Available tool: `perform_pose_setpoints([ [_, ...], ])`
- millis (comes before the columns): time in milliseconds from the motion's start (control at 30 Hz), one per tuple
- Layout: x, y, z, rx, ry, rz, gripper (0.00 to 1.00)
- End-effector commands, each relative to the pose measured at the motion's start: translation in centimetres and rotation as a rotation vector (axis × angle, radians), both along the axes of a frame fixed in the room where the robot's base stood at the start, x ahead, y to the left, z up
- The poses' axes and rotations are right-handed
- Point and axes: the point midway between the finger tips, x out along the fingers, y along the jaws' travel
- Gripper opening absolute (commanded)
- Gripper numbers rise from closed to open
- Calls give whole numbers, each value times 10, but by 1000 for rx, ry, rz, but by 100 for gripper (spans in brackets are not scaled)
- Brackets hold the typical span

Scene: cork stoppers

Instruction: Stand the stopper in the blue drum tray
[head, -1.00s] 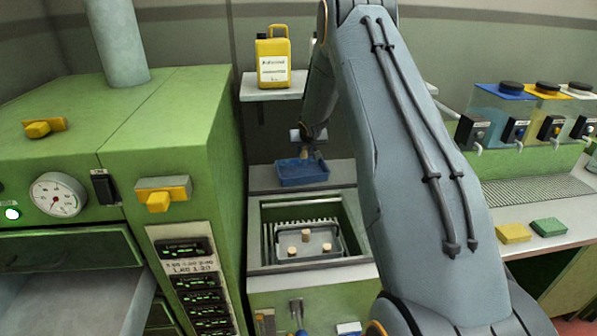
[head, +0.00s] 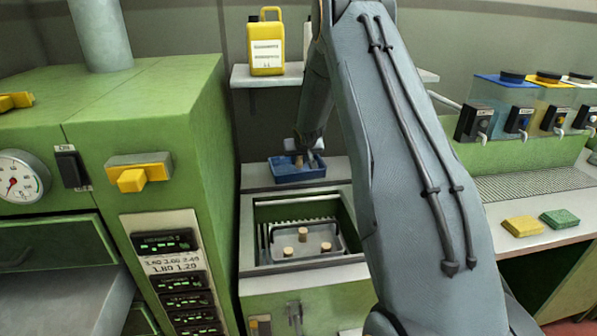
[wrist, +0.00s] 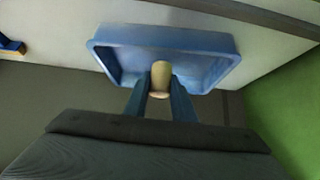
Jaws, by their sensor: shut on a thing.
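A pale cork stopper (wrist: 160,72) is held between the two blue fingers of my gripper (wrist: 160,92). The blue drum tray (wrist: 225,50) is a shallow open box behind and around the stopper in the wrist view. In the head view the blue tray (head: 290,179) sits on the ledge behind the sink. There my gripper (head: 303,158) and the stopper (head: 299,160) are at the tray, over its inside. I cannot tell whether the stopper's lower end touches the tray floor.
A grey tray (head: 313,255) with three stoppers lies in the sink in front of the ledge. A yellow canister (head: 266,45) stands on the shelf above. A green cabinet (head: 195,130) is at the left. Yellow and green sponges (head: 522,226) lie on the right counter.

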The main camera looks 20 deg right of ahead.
Motion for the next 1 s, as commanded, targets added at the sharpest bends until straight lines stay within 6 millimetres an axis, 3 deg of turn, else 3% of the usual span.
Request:
perform_pose_setpoints([
  [300, 1, 0, -33, 2, 1, -2, 2],
  [833, 0, 0, -39, 1, 1, -1, 2],
  [867, 0, 0, -39, 0, 1, 0, 26],
  [933, 0, 0, -38, 0, 1, 0, 38],
  [1000, 0, 0, -38, 0, 1, 0, 42],
])
